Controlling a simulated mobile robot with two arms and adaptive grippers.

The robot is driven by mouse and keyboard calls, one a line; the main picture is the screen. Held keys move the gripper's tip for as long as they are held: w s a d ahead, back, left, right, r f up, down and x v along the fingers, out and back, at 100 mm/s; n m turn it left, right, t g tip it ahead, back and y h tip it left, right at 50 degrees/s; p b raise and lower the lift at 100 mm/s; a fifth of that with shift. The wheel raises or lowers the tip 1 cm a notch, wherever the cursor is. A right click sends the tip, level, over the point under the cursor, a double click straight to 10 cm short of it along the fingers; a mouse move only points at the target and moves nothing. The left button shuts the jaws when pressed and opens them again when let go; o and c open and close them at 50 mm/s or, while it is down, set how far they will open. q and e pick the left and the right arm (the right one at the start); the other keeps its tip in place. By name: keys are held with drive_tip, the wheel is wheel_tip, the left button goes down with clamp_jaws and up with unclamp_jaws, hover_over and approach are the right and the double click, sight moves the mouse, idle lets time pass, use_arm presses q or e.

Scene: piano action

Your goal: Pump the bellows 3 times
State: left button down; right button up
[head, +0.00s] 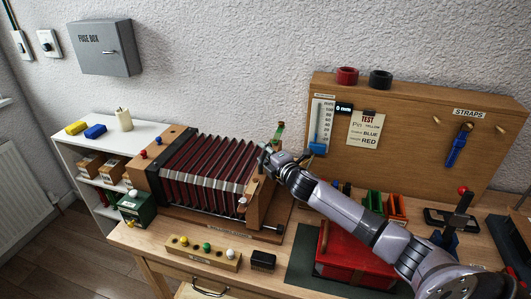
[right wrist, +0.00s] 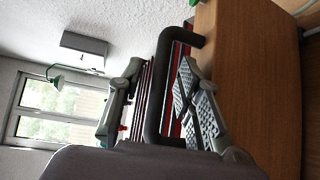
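The bellows (head: 205,172), dark red folds with pale edges between wooden end boards, stands on a wooden base on the workbench. Its folds look spread. In the head view my right gripper (head: 266,158) is at the bellows' right end board, and my arm hides part of that end. In the right wrist view a thick black handle (right wrist: 153,95) runs between the fingers of my right gripper (right wrist: 160,98). The fingers stand apart, with a gap showing beside the handle; contact is not clear. The red folds show behind the handle. My left gripper is not in view.
A wooden block with coloured knobs (head: 203,253) and a black brush-like item (head: 262,260) lie in front. A red box (head: 350,255) lies under my right arm. A wooden tool board (head: 420,125) stands behind. A white shelf (head: 85,155) is at left.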

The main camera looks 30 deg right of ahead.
drive_tip(key=shift+c, duration=0.2)
clamp_jaws()
idle(0.6)
